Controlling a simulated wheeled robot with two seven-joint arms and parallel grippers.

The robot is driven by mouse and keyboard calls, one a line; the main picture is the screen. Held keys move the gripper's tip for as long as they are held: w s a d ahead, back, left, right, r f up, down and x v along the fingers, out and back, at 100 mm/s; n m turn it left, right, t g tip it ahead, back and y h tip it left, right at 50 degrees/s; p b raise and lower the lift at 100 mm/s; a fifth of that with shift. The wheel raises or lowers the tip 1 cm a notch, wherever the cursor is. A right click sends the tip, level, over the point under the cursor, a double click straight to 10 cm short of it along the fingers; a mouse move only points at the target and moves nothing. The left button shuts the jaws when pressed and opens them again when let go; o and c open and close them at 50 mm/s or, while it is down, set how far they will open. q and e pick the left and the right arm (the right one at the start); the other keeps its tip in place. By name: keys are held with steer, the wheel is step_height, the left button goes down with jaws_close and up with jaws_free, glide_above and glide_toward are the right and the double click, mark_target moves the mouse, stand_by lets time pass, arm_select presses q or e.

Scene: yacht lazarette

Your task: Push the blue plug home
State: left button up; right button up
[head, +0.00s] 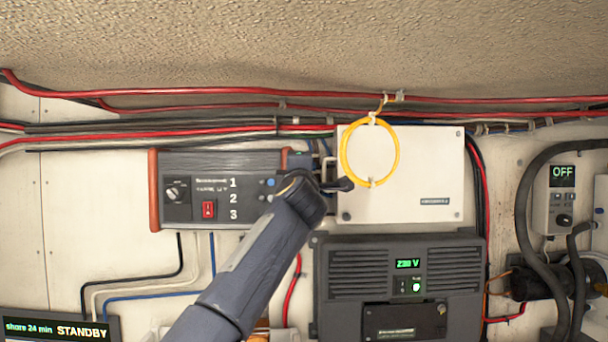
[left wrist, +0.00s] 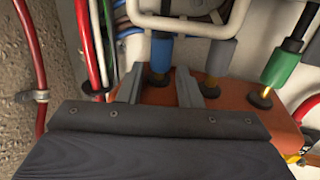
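The blue plug (left wrist: 162,54) stands over an orange panel (left wrist: 235,103) in the left wrist view. In the head view my left gripper (head: 342,185) is at the right end of the grey unit (head: 236,160) marked 1, 2, 3. The blue plug is not discernible there. My right gripper is out of view.
A grey plug (left wrist: 220,56) and a green plug (left wrist: 284,64) stand beside the blue one, also with brass shanks showing. A pale bar (left wrist: 190,26) crosses behind the plugs. A white box (head: 420,170) with a yellow ring (head: 344,150) sits close right of the gripper.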

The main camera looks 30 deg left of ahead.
arm_select(q)
steer(key=s+d+b, duration=0.1)
steer(key=s+d, duration=0.1)
steer(key=s, duration=0.3)
steer(key=shift+s+d+r+b, duration=0.25)
steer(key=shift+r+b, duration=0.1)
steer(key=shift+b, duration=0.05)
stand_by(0.4)
